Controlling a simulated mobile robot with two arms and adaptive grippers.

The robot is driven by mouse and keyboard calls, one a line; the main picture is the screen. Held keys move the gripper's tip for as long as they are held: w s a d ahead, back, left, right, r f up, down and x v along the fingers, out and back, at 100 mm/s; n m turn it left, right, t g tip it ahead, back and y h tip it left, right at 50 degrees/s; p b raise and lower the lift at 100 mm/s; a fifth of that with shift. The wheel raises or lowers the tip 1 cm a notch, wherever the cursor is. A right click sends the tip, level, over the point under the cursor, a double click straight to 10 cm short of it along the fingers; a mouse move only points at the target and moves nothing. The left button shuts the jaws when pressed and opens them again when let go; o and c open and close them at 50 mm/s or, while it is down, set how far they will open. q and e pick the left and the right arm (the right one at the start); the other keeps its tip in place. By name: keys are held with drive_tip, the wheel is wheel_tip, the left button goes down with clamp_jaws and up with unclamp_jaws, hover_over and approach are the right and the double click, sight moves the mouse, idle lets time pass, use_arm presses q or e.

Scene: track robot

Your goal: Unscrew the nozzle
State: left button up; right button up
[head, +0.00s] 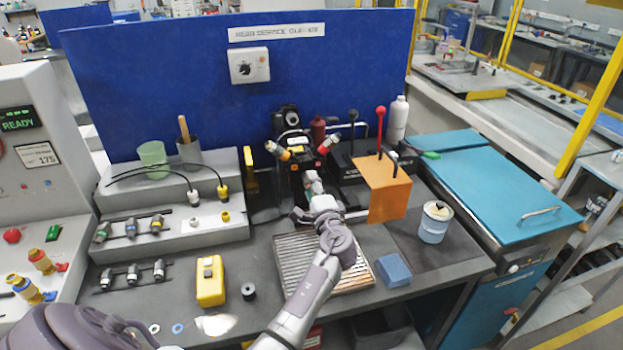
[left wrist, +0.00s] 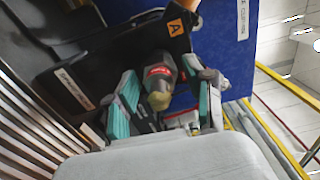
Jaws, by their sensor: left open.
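My left gripper (head: 316,190) reaches up to the front of a black machine head (head: 291,165) at the back of the bench. In the left wrist view, the nozzle (left wrist: 160,76) has a grey body, a red band and a brass-coloured tip. It sits between the two teal-padded fingers of the left gripper (left wrist: 165,105), which are open, with a gap on its left side; contact on the right cannot be told. In the head view the gripper mostly hides this nozzle. Two more coloured nozzles, one yellow and red (head: 279,151), one red and green (head: 328,144), stick out at the head's sides. My right gripper is not in view.
A slatted tray (head: 287,262) lies below the gripper. An orange panel (head: 384,190) and levers stand close on the right. A stepped grey rack (head: 175,235) with small fittings is on the left. A yellow device (head: 210,281), a blue block (head: 393,270) and a can (head: 434,222) are on the bench.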

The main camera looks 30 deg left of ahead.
use_arm(q)
drive_tip(key=m+p, duration=0.4)
drive_tip(key=shift+r+m, duration=0.15)
drive_tip(key=shift+m, duration=0.65)
drive_tip(key=shift+m+p, duration=1.1)
drive_tip(key=shift+p, duration=0.15)
drive_tip(key=m+p, duration=0.3)
drive_tip(key=shift+m, duration=0.4)
drive_tip(key=m+p, duration=0.2)
drive_tip(key=m, duration=0.4)
